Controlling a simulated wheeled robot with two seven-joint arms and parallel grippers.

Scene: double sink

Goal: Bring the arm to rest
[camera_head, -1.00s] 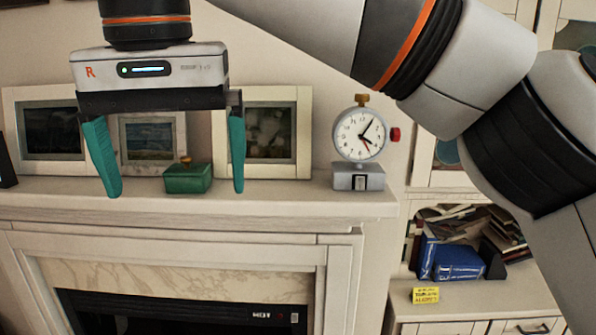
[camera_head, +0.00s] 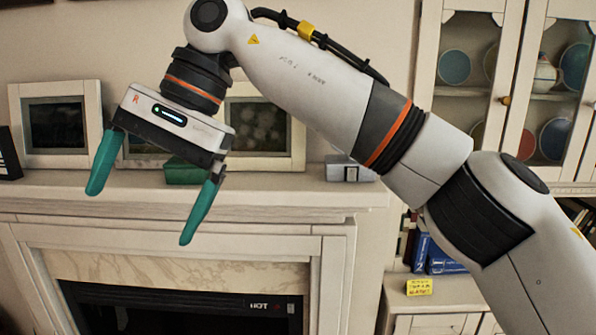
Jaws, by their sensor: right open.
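My right gripper (camera_head: 146,208) hangs in front of the mantel, tilted, its two teal fingers wide apart with nothing between them. Its arm comes in from the lower right and crosses the right half of the view. My left gripper is not in view. A green box (camera_head: 183,171) sits on the mantel behind the gripper, partly hidden by it. The grey base of a clock (camera_head: 347,172) stands on the mantel to the right; my arm hides its dial.
The mantel (camera_head: 290,196) runs above a fireplace marked HOT (camera_head: 258,306). Framed pictures (camera_head: 56,124) lean on the wall behind. At right are a glass cabinet (camera_head: 500,85) with plates, blue books (camera_head: 440,258) and a yellow note (camera_head: 419,286) on a lower ledge.

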